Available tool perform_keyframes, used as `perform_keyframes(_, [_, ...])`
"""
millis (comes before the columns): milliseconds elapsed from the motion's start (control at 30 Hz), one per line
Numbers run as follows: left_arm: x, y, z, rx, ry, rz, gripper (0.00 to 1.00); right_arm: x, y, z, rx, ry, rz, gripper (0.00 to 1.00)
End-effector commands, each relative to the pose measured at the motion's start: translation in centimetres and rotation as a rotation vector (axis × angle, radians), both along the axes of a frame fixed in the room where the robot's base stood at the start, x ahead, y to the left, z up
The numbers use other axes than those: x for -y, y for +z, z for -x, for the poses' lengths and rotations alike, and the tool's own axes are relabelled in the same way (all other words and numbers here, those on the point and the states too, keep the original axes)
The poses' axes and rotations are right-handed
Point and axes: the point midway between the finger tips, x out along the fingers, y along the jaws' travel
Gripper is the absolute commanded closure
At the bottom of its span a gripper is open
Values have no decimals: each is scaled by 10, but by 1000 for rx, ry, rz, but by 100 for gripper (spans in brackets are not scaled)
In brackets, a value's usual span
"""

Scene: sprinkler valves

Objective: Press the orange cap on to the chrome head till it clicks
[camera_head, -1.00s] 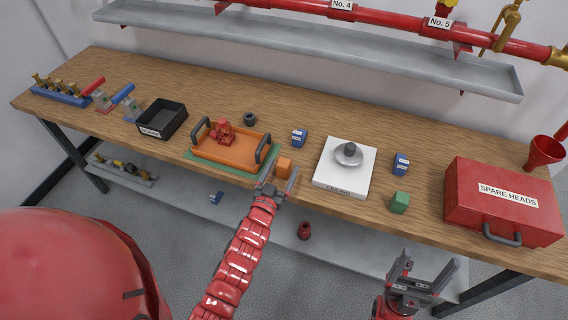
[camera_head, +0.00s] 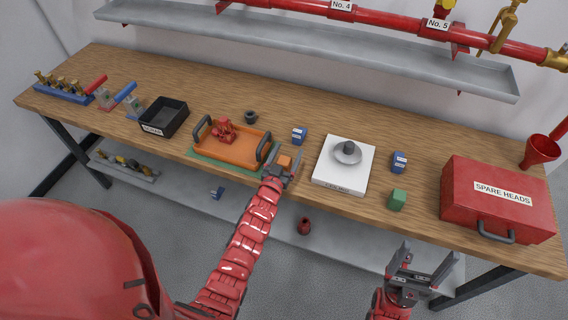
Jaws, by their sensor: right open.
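The orange cap (camera_head: 284,161) is a small block near the front edge of the table, to the left of the white ceiling plate (camera_head: 328,181). The chrome head (camera_head: 348,153) is a round metal disc with a dark knob on top, standing on that plate. My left gripper (camera_head: 283,162) is open, with its fingers on either side of the orange cap; contact cannot be made out. The gripper hides the lower part of the cap. My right gripper (camera_head: 427,259) is open and empty, in front of the table edge.
An orange tray (camera_head: 236,153) with dark handles holds a red piece, left of the cap. Blue boxes (camera_head: 299,136) and (camera_head: 399,162) flank the white plate.

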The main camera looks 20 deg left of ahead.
Motion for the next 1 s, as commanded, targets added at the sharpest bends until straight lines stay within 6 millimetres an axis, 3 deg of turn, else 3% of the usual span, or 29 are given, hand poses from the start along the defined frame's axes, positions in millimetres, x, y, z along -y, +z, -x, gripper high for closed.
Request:
perform_keyframes(67, [0,0,0,0,0,0,34,0,0,0,0,0,0,17])
perform_keyframes(433, [0,0,0,-1,0,1,100,0,0,0,0,0,0,17])
perform_keyframes(767, [0,1,0,0,0,0,100,0,-1,0,0,0,0,17])
perform_keyframes(1000, [1,14,1,0,-2,-1,100,0,-7,0,0,0,0,17])
